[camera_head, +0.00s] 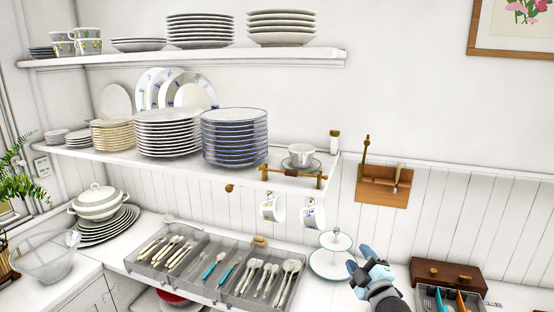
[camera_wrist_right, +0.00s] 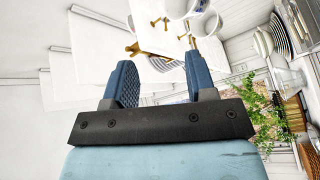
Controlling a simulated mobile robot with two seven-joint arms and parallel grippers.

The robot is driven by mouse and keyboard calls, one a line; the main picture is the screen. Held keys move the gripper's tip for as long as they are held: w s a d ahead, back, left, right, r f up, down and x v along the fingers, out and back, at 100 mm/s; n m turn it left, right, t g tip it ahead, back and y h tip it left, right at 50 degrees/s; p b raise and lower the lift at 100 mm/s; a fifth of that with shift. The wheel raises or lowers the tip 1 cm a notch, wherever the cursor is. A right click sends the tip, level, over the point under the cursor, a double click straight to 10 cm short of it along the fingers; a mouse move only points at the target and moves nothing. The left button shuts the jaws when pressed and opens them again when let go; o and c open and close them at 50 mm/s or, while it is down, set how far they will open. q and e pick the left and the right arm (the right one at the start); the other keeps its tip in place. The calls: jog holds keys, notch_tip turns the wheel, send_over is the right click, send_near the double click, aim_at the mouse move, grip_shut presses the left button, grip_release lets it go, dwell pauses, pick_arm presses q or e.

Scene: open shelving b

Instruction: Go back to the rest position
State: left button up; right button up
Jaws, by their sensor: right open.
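My right gripper (camera_head: 368,268) is at the lower right of the head view, in front of the counter and beside a white tiered stand. Its two blue fingers also show in the right wrist view (camera_wrist_right: 160,80), apart, with nothing held between them. Beyond the fingertips in that view are the white shelf and hanging cups. My left gripper is not in the head view.
A tiered stand (camera_head: 330,262) is just left of my right gripper. A cutlery tray (camera_head: 222,296) lies on the counter. A wooden box (camera_head: 446,272) is to the right. Cups (camera_head: 272,208) hang under the lower shelf (camera_head: 110,157), which bears plate stacks. The wall above my gripper is mostly clear.

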jog(key=s+a+f+m+g+h, duration=0.1)
jog(key=s+f+m+g, duration=0.45)
jog(key=s+f, duration=1.4)
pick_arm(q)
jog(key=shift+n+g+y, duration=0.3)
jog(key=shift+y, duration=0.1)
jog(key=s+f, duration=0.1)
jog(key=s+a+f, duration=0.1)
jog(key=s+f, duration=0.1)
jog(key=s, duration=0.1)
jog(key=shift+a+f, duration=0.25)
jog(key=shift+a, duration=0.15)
pick_arm(e)
jog(key=s+f+m+g, duration=0.1)
jog(key=s+f+m, duration=0.2)
jog(key=s, duration=0.6)
jog(key=s+f+m+g, duration=0.1)
jog(key=s+f+m, duration=0.3)
jog(key=s, duration=0.6)
jog(key=shift+s+g+h, duration=0.25)
jog(key=shift+g+h, duration=0.05)
jog(key=shift+g, duration=0.05)
